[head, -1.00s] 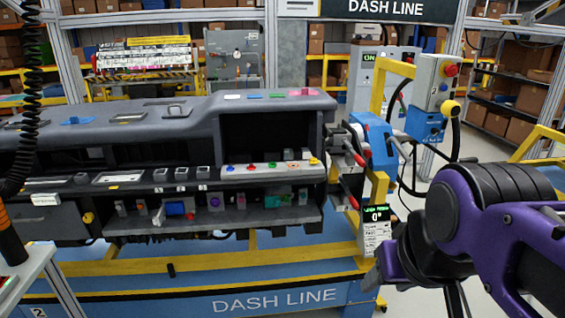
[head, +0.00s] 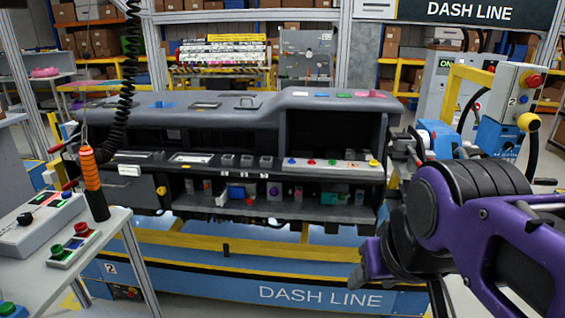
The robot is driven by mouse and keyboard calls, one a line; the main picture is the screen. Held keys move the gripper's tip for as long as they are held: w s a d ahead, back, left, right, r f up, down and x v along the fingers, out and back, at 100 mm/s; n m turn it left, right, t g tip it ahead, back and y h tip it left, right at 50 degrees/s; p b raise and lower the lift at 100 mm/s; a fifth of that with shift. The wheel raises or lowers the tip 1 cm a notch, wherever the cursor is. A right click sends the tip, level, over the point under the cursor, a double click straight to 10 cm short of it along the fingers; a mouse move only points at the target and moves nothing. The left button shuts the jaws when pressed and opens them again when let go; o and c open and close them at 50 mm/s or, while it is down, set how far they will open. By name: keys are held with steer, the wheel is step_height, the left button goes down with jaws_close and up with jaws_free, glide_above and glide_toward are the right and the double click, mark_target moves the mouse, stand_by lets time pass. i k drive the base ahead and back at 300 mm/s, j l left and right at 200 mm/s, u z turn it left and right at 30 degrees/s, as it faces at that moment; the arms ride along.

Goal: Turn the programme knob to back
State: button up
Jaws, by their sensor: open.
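No part can be told for certain as the programme knob at this size. The dashboard module (head: 230,120) stands across the middle on a blue and yellow stand. Its lower shelf holds several small coloured parts, among them a round purple one (head: 274,193). A grey control box (head: 38,226) with small coloured controls lies on the left table. Another control box (head: 518,90) with a red button is on a post at the right. My gripper (head: 368,268) is at the lower right, in front of the stand, open and empty, apart from the dashboard. Its fingers are partly hidden.
A pale table (head: 105,240) at the left front carries a button box (head: 72,245) with red and green buttons. An orange-handled tool (head: 91,170) hangs on a black coiled cord above it. The blue stand base (head: 200,278) runs across the front.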

mark_target(26, 218)
steer(key=u, duration=2.1)
steer(key=i+l+u, duration=0.2)
steer(key=i+l, duration=0.15)
steer(key=l, duration=0.25)
steer(key=i+l+u, duration=0.1)
steer(key=l, duration=0.25)
steer(key=i+l, duration=0.25)
steer(key=i+l+u, duration=0.15)
steer(key=l, duration=0.25)
steer(key=i+l+u, duration=0.1)
steer(key=l, duration=0.25)
steer(key=k+l+u, duration=0.25)
steer(key=i+l, duration=0.1)
